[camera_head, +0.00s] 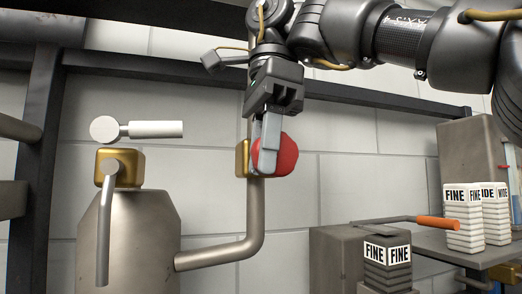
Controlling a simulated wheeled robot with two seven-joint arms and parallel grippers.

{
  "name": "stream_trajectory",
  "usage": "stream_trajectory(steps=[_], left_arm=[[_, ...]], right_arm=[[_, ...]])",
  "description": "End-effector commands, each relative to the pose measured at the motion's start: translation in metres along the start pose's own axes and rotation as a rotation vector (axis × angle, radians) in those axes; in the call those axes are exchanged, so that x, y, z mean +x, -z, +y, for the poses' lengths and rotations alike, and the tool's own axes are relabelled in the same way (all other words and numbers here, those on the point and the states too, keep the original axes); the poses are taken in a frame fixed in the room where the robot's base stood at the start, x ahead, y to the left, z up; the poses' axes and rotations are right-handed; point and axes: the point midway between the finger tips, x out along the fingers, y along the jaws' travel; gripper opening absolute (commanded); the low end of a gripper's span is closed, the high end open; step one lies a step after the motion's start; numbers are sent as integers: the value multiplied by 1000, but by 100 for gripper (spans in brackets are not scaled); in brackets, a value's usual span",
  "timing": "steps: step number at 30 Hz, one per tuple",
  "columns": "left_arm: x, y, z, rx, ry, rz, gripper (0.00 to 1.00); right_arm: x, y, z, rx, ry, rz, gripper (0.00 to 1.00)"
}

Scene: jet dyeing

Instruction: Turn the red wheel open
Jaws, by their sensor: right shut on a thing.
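The red wheel (287,156) sits on a brass valve body (242,158) on a vertical grey pipe, right of the tank, in the head view. My right gripper (267,160) comes down from above, its grey fingers shut on the red wheel. The fingers and wrist hide the wheel's left part and some of the pipe behind. My left gripper is not in view.
A grey tank (130,240) with a brass fitting and lever handles stands at the left. At the right, a screwdriver-like tool with an orange handle (437,222) and white blocks marked FINE (463,215) rest on a grey surface. A dark block marked FINE (388,262) stands lower.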

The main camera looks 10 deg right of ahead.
Motion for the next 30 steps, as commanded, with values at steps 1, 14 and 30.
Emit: stream_trajectory(steps=[1,14,30], left_arm=[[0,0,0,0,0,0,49],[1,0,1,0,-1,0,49],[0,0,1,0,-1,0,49]], right_arm=[[1,0,0,0,-2,2,5],[2,0,0,0,-4,2,49],[1,0,0,1,-3,-7,49]])
